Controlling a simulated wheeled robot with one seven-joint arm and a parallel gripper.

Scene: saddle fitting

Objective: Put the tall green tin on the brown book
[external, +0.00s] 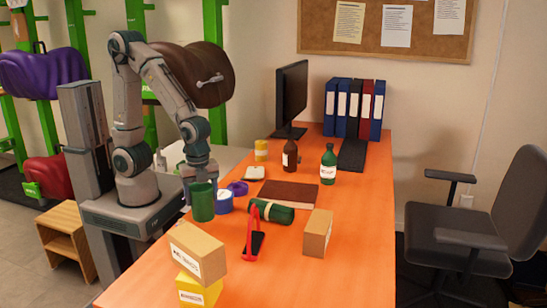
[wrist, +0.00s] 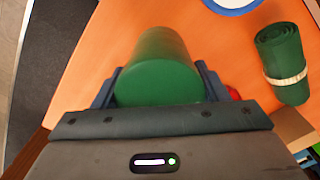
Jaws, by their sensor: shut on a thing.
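The tall green tin (external: 203,203) stands upright at the left edge of the orange desk, below my arm's end. In the wrist view the green tin (wrist: 160,68) lies between the two fingers of my gripper (wrist: 160,85). My gripper (external: 199,178) is shut on it; the fingers are mostly hidden in the external view. Whether the tin touches the desk I cannot tell. The brown book (external: 288,195) lies flat near the middle of the desk, to the right of the tin, with its top clear.
A blue-and-white round thing (external: 223,202) and a purple ring (external: 238,188) stand between tin and book. A rolled green cloth (external: 271,211) lies in front of the book, near a red stand (external: 252,238) and boxes (external: 317,233). Bottles (external: 328,164) stand behind the book.

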